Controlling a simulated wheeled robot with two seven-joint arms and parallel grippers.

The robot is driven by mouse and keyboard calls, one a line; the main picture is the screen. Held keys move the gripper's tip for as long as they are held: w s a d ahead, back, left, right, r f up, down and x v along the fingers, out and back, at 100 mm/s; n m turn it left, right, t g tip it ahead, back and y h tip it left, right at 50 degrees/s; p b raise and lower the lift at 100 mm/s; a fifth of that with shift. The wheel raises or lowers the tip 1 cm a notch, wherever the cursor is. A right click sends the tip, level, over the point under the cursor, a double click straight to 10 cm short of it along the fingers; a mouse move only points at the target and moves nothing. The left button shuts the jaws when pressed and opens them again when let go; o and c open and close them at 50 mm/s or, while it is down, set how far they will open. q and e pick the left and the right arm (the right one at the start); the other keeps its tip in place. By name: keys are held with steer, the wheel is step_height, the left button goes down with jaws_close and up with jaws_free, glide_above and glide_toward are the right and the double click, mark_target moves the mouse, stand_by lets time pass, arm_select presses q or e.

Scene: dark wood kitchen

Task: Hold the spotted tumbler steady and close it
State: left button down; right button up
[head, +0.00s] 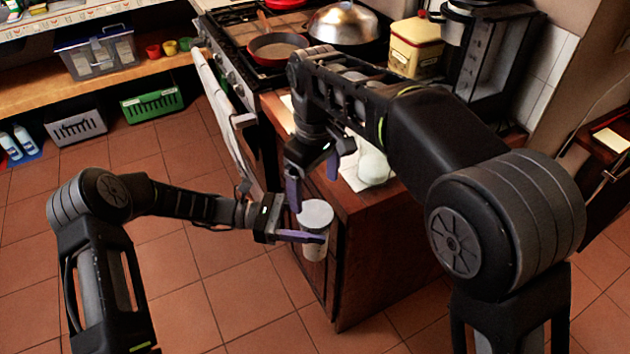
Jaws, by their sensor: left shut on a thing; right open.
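The tumbler (314,246) is a pale cup held upright beside the counter's front corner. A round grey-white lid or top (315,213) shows at its upper end; I cannot tell whether it is fully seated. Any spots are too small to make out. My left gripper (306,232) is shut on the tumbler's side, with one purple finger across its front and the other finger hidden. My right gripper (315,178) is open and empty, pointing down just above and behind the tumbler's top, its purple fingers spread apart.
The wooden counter (362,215) stands right behind the tumbler, with a white rounded item (374,168) on it. A stove with a red pan (274,48) and a metal dome (343,24) lies farther back. Open tiled floor (215,290) is to the left.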

mark_target(315, 213)
step_height(315, 213, down, 8)
steer(key=shift+r, duration=0.25)
steer(key=c, duration=1.5)
steer(key=shift+m, duration=1)
steer(key=o, duration=1.6)
step_height(315, 213, up, 8)
steer(key=shift+f, duration=0.25)
